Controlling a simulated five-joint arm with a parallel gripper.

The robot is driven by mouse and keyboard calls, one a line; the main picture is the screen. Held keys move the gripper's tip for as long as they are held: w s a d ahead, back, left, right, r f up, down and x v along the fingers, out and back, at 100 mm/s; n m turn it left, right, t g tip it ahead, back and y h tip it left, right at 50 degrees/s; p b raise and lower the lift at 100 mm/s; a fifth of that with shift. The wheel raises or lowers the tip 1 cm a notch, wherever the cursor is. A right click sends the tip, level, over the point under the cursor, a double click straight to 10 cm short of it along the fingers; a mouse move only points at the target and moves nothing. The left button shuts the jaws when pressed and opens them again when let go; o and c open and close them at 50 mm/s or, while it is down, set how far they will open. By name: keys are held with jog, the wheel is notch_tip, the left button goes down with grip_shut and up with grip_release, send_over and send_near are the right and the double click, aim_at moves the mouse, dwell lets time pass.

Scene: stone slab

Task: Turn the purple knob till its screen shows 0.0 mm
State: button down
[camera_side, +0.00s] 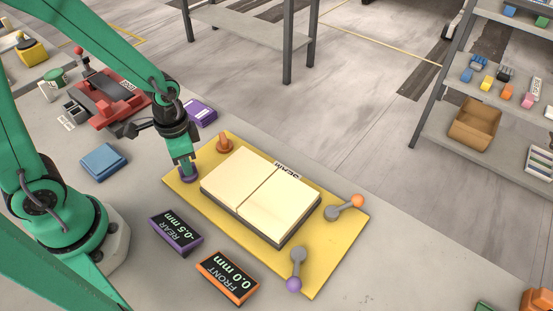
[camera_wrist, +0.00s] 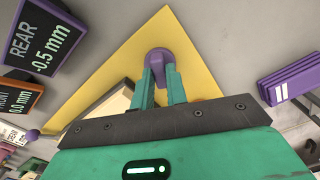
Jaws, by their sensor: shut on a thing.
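The purple knob (camera_side: 188,174) stands at the left corner of the yellow plate (camera_side: 319,284). My gripper (camera_side: 187,168) points down over it, and its green fingers are shut on the knob. In the wrist view the purple knob (camera_wrist: 158,57) shows between and beyond the fingertips of my gripper (camera_wrist: 160,75). The purple-framed REAR screen (camera_side: 176,232) reads -0.5 mm, and it also shows in the wrist view (camera_wrist: 42,40). The orange-framed FRONT screen (camera_side: 227,277) reads 0.0 mm.
An orange knob (camera_side: 225,143) stands behind the purple one. A cream two-part block marked SEAM (camera_side: 262,192) fills the plate's middle. Levers with orange (camera_side: 345,206) and purple (camera_side: 296,270) ends sit at right and front. A blue block (camera_side: 103,161) and a red device (camera_side: 107,98) lie left.

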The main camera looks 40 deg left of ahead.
jog(key=n, duration=0.6)
jog(key=shift+n, duration=0.4)
jog(key=c, duration=1.4)
grip_release()
jog(key=shift+r, duration=0.25)
jog(key=shift+r, duration=3.7)
